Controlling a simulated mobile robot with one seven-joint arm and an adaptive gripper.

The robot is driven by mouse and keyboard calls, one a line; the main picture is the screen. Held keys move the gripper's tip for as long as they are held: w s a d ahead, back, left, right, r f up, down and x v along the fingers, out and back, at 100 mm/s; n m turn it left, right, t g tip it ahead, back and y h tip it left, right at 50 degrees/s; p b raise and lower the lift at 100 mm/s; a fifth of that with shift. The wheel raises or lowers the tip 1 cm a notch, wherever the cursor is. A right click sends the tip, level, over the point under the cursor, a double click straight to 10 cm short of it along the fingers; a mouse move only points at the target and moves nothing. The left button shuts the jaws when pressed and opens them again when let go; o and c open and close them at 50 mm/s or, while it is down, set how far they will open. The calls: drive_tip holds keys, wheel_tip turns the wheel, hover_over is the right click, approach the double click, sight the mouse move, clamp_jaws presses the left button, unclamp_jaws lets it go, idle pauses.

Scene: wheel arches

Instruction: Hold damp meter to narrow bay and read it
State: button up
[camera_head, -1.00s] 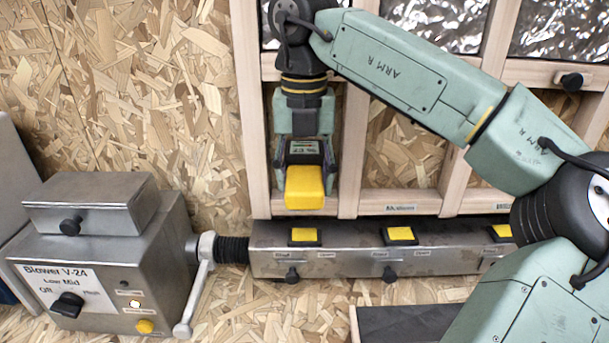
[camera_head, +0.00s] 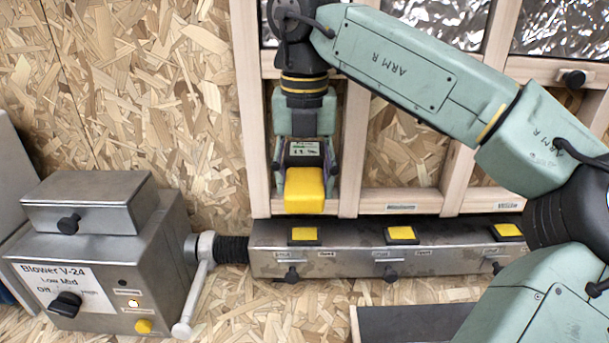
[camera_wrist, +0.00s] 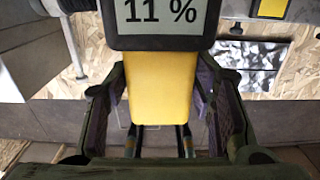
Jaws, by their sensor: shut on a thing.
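The damp meter (camera_head: 304,190) has a yellow body and a dark head with a small display. My gripper (camera_head: 305,166) is shut on it, one finger on each side, and holds it upright in front of the narrow bay (camera_head: 266,130) between two wooden studs. Whether the meter touches the back panel cannot be told. In the wrist view the meter (camera_wrist: 160,85) lies between my fingers, and its display (camera_wrist: 160,14) reads 11 %, its upper part cut off by the frame. In the head view the display's text is too small to read surely.
A metal duct (camera_head: 350,262) with yellow-topped vents and black knobs runs below the bays. A blower (camera_head: 100,265) with a dial stands at left, joined by a black hose and grey lever (camera_head: 197,290). A dark tray (camera_head: 405,325) lies at the front. Foil-covered openings are above.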

drive_tip(key=s+b, duration=0.2)
drive_tip(key=s, duration=0.6)
drive_tip(key=shift+s, duration=0.25)
idle(0.5)
